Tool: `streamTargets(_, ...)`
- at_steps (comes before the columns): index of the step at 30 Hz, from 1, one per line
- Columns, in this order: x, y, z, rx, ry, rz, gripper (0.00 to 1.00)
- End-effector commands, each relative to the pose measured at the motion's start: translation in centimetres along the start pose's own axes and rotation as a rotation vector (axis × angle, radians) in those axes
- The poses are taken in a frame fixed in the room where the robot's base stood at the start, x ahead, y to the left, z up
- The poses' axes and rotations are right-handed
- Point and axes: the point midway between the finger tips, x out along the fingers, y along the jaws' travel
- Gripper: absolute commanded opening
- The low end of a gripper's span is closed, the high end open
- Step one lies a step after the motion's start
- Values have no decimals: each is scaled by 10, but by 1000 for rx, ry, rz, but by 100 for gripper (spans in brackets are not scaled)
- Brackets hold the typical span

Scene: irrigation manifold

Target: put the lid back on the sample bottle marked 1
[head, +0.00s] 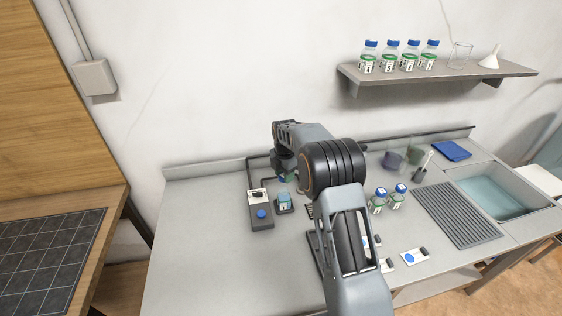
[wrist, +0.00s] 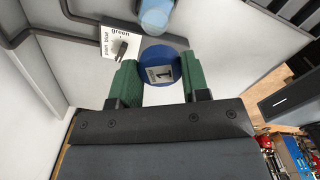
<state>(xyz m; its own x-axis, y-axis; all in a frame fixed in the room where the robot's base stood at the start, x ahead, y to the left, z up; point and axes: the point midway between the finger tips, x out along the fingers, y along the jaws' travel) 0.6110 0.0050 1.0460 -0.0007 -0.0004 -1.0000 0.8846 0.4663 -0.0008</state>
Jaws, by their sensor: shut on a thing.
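My gripper (wrist: 158,72) is shut on a blue round lid (wrist: 158,57) with a white label marked 1, held between its green fingertips. In the head view my gripper (head: 287,178) is partly hidden by my arm, above the back of the counter. A small open jar with light blue contents (head: 284,201) stands on a dark base just below and in front of it. No number on this jar is readable. A light blue round thing (wrist: 155,16) shows beyond the lid in the wrist view, apart from it; it may be that jar.
A grey box (head: 262,222) with a blue button and a lever plate (wrist: 120,46) reading "green" and "blue" is beside the jar. The counter's left side is clear.

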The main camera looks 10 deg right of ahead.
Motion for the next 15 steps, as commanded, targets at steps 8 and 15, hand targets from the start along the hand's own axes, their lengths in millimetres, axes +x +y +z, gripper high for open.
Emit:
streamTargets(8,7,-3,4,9,0,-1,21)
streamTargets(15,22,-3,4,9,1,-1,21)
